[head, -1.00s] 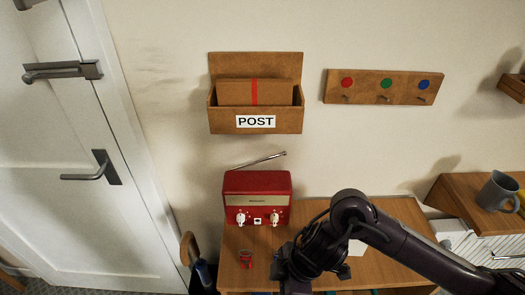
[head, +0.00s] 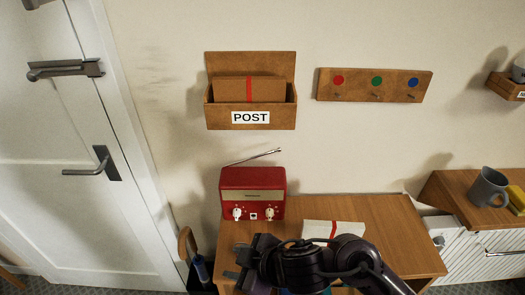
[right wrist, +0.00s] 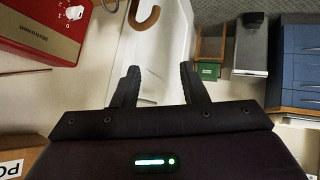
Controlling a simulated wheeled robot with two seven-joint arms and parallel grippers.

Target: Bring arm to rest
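My right gripper (head: 236,262) is low in the head view, over the left front of the wooden desk (head: 390,225), in front of the red radio (head: 252,195). In the right wrist view its two fingers (right wrist: 157,88) stand apart with nothing between them, so it is open and empty. My right arm comes in from the lower right and hides part of the desk's front. My left gripper is in neither view.
A wooden POST box (head: 222,116) holding a brown parcel (head: 265,90) hangs above the radio, beside a peg board (head: 358,84) with coloured dots. A white envelope (head: 318,229) lies on the desk behind my arm. A grey mug (head: 488,188) stands right.

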